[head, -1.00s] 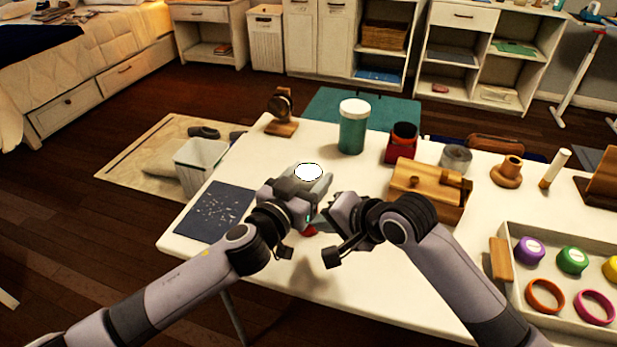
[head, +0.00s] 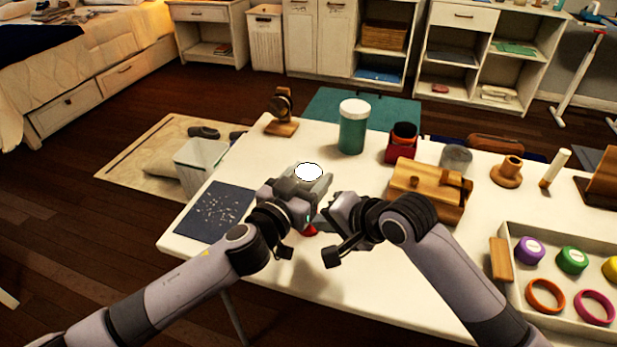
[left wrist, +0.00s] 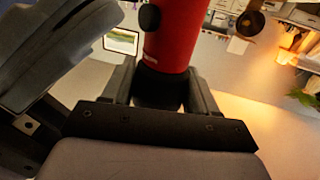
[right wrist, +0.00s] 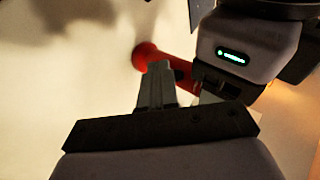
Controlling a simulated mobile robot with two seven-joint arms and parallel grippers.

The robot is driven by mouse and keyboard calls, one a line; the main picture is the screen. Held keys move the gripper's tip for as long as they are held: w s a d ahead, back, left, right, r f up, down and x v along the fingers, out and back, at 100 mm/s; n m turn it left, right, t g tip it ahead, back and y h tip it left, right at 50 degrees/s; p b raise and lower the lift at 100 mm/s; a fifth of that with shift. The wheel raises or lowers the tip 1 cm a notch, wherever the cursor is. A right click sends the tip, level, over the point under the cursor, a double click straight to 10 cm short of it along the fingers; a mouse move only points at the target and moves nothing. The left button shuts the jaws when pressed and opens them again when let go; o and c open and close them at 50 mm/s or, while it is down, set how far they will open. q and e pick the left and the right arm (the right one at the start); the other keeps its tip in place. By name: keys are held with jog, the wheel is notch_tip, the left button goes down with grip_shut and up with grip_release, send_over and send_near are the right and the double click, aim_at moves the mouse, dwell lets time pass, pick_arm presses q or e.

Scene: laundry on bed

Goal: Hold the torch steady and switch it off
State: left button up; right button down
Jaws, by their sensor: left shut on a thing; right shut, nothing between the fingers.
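The red torch is in my left gripper (head: 320,190), which is shut on it. In the left wrist view the torch's red body (left wrist: 178,35) rises between the fingers, with a dark lower section and a round black knob on its side. In the head view only a small red part (head: 310,231) shows below the gripper. My right gripper (head: 326,222) is shut and empty close beside it. In the right wrist view its fingertips (right wrist: 157,70) overlap the red torch (right wrist: 150,56) near its flared end; I cannot tell whether they touch.
A bright white oval (head: 308,172) shows just beyond my left gripper; I cannot tell what it is. A teal jar (head: 352,135), a wooden box (head: 412,190) and a tray of coloured rings (head: 510,287) stand on the white table (head: 385,290). The table's front middle is clear.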

jog(key=shift+w+a, duration=0.2)
jog(key=shift+w, duration=0.15)
jog(key=shift+w+a, duration=0.1)
jog(key=shift+w, duration=0.15)
dwell(0.5)
jog(key=shift+s+d, duration=0.3)
jog(key=shift+s, duration=0.35)
jog(key=shift+s+d, duration=0.4)
jog(key=shift+s, duration=0.55)
jog(key=shift+s+d, duration=0.4)
jog(key=shift+s, duration=0.5)
jog(key=shift+s+d, duration=0.4)
jog(key=shift+s, duration=0.55)
